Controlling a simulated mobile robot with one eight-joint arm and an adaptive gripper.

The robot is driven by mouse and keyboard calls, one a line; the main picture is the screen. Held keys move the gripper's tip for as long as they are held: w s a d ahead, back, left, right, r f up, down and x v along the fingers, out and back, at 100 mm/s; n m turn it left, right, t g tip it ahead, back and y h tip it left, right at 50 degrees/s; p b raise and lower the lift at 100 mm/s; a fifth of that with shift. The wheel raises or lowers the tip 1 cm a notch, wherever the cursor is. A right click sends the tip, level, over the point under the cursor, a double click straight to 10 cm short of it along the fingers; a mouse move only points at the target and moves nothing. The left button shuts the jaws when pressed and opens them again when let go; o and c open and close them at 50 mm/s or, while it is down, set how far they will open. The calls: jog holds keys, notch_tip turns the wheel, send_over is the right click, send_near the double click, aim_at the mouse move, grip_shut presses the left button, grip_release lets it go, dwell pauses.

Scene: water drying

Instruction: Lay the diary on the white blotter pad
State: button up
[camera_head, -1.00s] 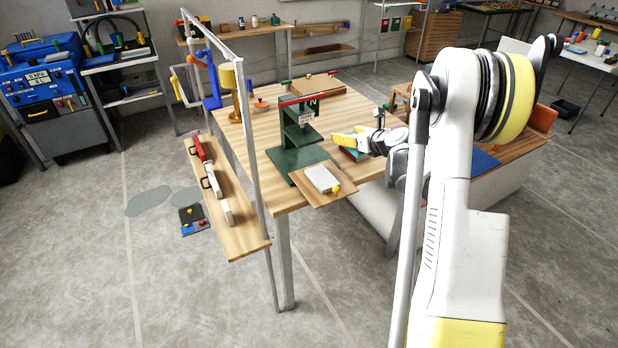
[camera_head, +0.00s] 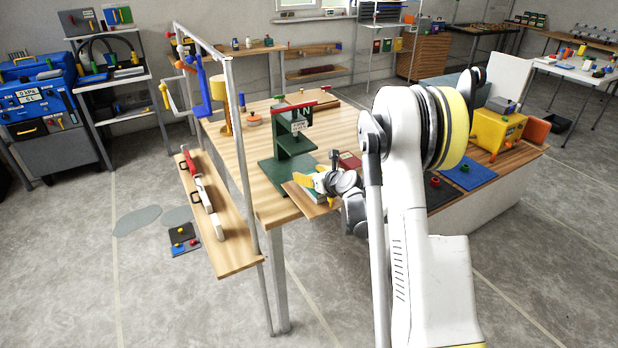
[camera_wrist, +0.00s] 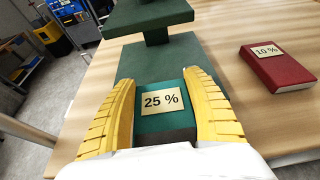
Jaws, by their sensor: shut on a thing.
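My gripper (camera_wrist: 160,85) is shut on a green book (camera_wrist: 173,120) with a "25 %" label, one yellow finger along each side. In the head view, my gripper (camera_head: 315,182) is at the table's front edge, over a small wooden board (camera_head: 303,197). The held book shows only partly there. A red book (camera_wrist: 277,67) labelled "10 %" lies on the table to the right; it also shows in the head view (camera_head: 349,161). The white blotter pad is hidden now; the gripper covers the place on the board where a white pad showed earlier. Contact between book and pad cannot be told.
A green press-like stand (camera_head: 288,168) stands just behind my gripper, its base (camera_wrist: 195,48) close beyond the fingers. Bare wooden tabletop (camera_head: 235,158) lies left of the stand.

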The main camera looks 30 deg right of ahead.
jog(key=shift+r, duration=0.1)
jog(key=shift+s+f, duration=0.1)
jog(key=shift+f, duration=0.1)
jog(key=o, duration=1.2)
